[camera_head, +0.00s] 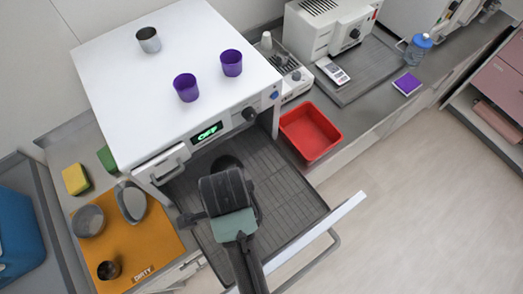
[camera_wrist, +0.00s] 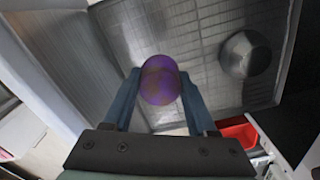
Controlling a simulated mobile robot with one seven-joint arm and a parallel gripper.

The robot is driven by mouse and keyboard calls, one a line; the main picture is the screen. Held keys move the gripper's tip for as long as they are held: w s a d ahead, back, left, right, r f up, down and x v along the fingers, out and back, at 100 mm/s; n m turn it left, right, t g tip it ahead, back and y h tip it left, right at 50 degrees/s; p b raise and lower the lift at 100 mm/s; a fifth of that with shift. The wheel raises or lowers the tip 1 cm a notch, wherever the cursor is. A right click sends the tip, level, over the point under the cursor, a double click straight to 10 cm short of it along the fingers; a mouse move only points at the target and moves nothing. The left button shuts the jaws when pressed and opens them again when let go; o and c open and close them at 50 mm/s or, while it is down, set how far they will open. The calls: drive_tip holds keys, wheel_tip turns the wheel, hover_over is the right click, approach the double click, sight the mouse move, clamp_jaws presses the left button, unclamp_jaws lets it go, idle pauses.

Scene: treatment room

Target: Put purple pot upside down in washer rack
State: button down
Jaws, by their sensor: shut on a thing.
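My gripper (camera_wrist: 160,77) is shut on a purple pot (camera_wrist: 160,90), with one finger on each side of it. The pot is over the pulled-out washer rack (camera_wrist: 130,35); I cannot tell whether it touches the rack or which end is up. In the head view my arm and gripper (camera_head: 225,190) hide the pot and stand over the middle of the rack (camera_head: 285,190). A dark round metal vessel (camera_wrist: 245,54) sits in the rack, right of the pot in the wrist view. Two more purple pots (camera_head: 186,87) (camera_head: 231,63) stand on the white washer top.
A grey metal cup (camera_head: 148,40) also stands on the washer (camera_head: 110,85). An orange mat (camera_head: 150,240) marked DIRTY, with grey dishes, lies left of the rack. A red tray (camera_head: 310,130) is on the counter at right. The open door's edge (camera_head: 320,230) borders the rack's front; the floor beyond is clear.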

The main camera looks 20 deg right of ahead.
drive_tip(key=f, duration=0.5)
drive_tip(key=shift+a+f+p, duration=0.2)
drive_tip(key=shift+a+p, duration=0.05)
drive_tip(key=shift+p, duration=0.15)
drive_tip(key=shift+f, duration=2.35)
drive_tip(key=shift+c, duration=1)
unclamp_jaws()
drive_tip(key=shift+f, duration=0.1)
